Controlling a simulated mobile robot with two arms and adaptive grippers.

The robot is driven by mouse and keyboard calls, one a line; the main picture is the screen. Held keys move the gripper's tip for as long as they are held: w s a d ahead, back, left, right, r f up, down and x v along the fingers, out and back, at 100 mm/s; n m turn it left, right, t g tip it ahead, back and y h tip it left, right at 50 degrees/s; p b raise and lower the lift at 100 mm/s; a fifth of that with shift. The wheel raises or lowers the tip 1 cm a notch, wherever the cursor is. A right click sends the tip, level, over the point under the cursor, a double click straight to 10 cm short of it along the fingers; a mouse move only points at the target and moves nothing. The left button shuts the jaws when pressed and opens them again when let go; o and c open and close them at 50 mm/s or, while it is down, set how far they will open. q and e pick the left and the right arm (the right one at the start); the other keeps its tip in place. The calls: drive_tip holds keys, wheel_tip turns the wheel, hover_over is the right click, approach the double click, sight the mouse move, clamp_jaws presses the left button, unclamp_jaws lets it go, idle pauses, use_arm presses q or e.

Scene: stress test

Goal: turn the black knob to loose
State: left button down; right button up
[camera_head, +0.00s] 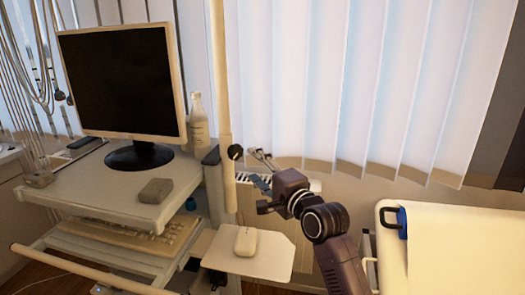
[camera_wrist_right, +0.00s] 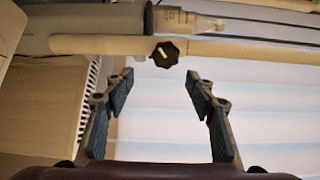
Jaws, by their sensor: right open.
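The black knob (camera_head: 235,152) sits on the upright cream pole (camera_head: 222,90) beside the monitor cart. In the right wrist view the knob (camera_wrist_right: 166,54) is a dark lobed knob with a light mark at its centre, on the pole that lies across the picture. My right gripper (camera_head: 262,180) is just right of the knob and a little below it in the head view. In the wrist view its fingers (camera_wrist_right: 158,78) are spread open and empty, with the knob between and just beyond the tips, apart from both. My left gripper is not in view.
The cart (camera_head: 95,187) carries a monitor (camera_head: 122,85), a grey box (camera_head: 156,191) and a white bottle (camera_head: 198,125). A side tray (camera_head: 268,262) with a white mouse (camera_head: 245,241) lies below the gripper. A cream bed (camera_head: 465,250) stands at right. Blinds (camera_head: 340,80) hang behind.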

sight(237, 154)
drive_tip(key=w+a, duration=0.1)
drive_tip(key=w+a+r+p, duration=0.1)
drive_tip(key=a, duration=0.1)
drive_tip(key=shift+w+a+r, duration=0.1)
drive_tip(key=shift+w+a, duration=0.1)
drive_tip(key=shift+w, duration=0.15)
drive_tip(key=shift+d+x, duration=0.2)
drive_tip(key=shift+x, duration=0.8)
drive_tip(key=shift+p+x, duration=0.35)
drive_tip(key=shift+x, duration=0.6)
drive_tip(key=shift+w, duration=0.1)
drive_tip(key=shift+c, duration=0.8)
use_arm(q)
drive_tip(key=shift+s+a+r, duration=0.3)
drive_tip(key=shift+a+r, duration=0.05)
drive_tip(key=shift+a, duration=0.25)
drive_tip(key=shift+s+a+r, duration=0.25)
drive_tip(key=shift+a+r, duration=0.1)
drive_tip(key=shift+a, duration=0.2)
use_arm(e)
drive_tip(key=c, duration=1)
